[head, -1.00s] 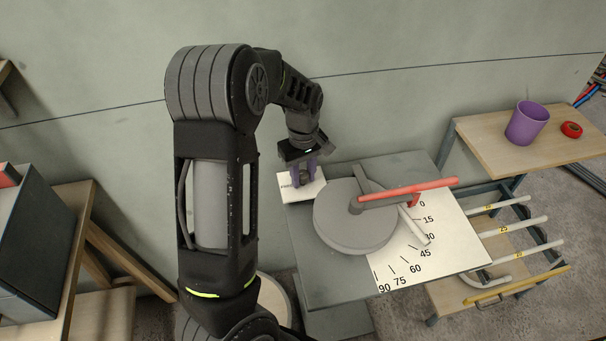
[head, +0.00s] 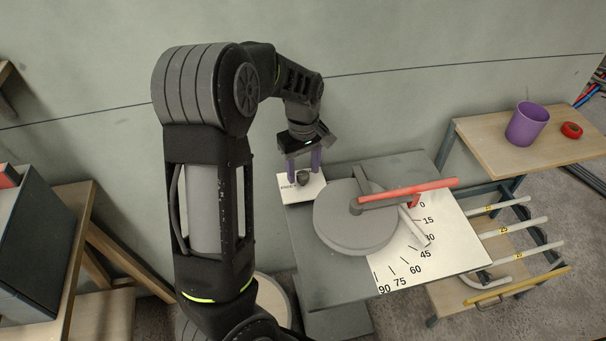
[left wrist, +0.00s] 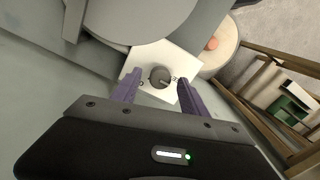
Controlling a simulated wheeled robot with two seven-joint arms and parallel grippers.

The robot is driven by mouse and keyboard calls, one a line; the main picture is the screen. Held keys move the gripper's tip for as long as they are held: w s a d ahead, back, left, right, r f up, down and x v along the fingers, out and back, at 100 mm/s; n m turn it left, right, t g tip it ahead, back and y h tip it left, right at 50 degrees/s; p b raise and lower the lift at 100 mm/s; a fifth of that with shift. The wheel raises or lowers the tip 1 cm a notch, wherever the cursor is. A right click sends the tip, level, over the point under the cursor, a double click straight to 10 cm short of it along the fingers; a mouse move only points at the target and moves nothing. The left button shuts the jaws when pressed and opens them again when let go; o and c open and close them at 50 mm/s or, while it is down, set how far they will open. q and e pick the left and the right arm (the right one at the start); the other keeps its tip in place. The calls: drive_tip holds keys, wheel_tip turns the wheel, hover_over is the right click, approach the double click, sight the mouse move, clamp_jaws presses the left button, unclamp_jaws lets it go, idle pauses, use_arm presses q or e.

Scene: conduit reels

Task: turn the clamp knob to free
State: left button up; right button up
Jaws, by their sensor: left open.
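The clamp knob (head: 303,178) is a small dark round knob on a white label plate (head: 287,192) at the left corner of the grey bender table. In the left wrist view the knob (left wrist: 160,76) sits in the middle of its plate (left wrist: 183,62), with small print on either side that I cannot read. My left gripper (head: 303,166) is open, its purple fingers apart from the knob, just above and behind it. In the left wrist view the fingertips (left wrist: 157,80) lie on either side of the knob. My right gripper is not in view.
A grey round disc (head: 350,230) with a red-handled lever (head: 420,188) stands right beside the knob, over an angle scale (head: 440,260). A wooden side table (head: 500,150) holds a purple cup (head: 527,123) and red tape (head: 571,130). Bent conduits (head: 510,230) lie below.

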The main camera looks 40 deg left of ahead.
sight(303, 174)
use_arm(q)
wheel_tip(303, 174, up, 5)
drive_tip(key=shift+r, duration=0.1)
idle(0.7)
